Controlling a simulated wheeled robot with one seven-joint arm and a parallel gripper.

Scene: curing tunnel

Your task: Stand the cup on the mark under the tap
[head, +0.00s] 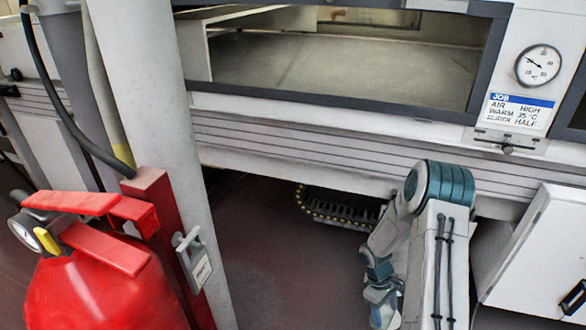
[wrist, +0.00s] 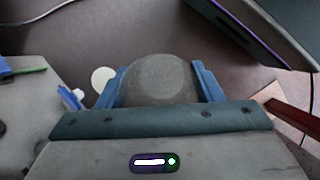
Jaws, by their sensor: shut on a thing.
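In the wrist view my gripper (wrist: 161,85) has its two blue fingers on either side of a dark grey rounded thing (wrist: 158,80), which looks like the cup. The fingers are shut on it. Only its rounded near face shows, so I cannot tell its opening or tilt. A pale round disc (wrist: 103,79) shows just left of the left finger; I cannot tell whether it is the mark. No tap can be made out in either view. In the head view my arm reaches down at the lower right and the held thing cannot be made out.
A red fire extinguisher (head: 105,285) stands beside a pale post (head: 160,130) at the left. The tunnel housing (head: 330,140) spans the back, with a gauge (head: 538,65) and a sign (head: 518,110). A white cabinet (head: 535,255) is at the right. Dark floor (head: 290,270) lies open between.

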